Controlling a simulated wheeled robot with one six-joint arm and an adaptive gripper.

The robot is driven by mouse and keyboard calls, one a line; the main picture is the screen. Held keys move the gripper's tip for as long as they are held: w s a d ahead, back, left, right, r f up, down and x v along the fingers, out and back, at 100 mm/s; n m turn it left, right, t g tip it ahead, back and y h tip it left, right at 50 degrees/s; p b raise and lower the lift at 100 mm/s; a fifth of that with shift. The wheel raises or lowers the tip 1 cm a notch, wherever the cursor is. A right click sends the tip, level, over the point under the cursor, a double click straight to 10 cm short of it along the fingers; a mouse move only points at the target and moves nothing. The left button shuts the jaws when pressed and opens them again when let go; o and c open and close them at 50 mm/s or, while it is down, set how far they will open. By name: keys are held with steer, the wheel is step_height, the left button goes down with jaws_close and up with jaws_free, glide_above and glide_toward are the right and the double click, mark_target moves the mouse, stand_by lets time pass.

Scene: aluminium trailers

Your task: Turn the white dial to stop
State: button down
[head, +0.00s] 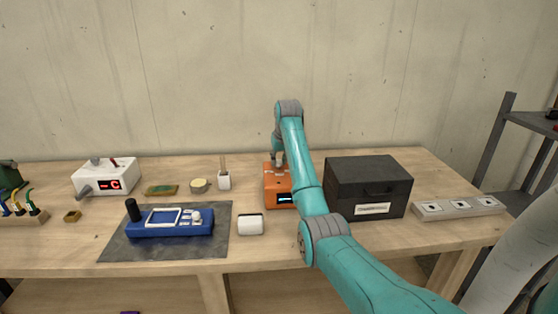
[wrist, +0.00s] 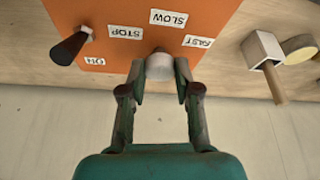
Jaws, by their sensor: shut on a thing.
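The white dial (wrist: 159,64) sits on the top face of an orange box (wrist: 100,20) in the wrist view. Labels STOP (wrist: 125,32), SLOW (wrist: 168,18) and FAST (wrist: 198,42), seen upside down, lie around it. My gripper (wrist: 160,77) has one finger on each side of the dial and is shut on it. No pointer mark on the dial shows, so its setting cannot be told. In the head view the orange box (head: 280,199), with a lit display, is partly behind my arm, and the dial cannot be made out there.
A dark tapered lever (wrist: 68,48) stands on the box near another small label. A black case (head: 368,180) is close on the right.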

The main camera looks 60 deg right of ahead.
steer(key=n, duration=0.2)
steer(key=n+y, duration=0.1)
steer(key=n, duration=0.1)
steer(key=n+y, duration=0.1)
steer(key=n, duration=0.1)
steer(key=shift+s+d+t, duration=0.1)
steer(key=shift+d+t, duration=0.15)
steer(key=shift+t, duration=0.15)
steer(key=n+y, duration=0.2)
steer(key=n, duration=0.2)
steer(key=shift+d+n, duration=0.1)
steer(key=shift+n, duration=0.3)
steer(key=c, duration=0.8)
jaws_free()
steer(key=v, duration=1.2)
steer(key=shift+d, duration=0.2)
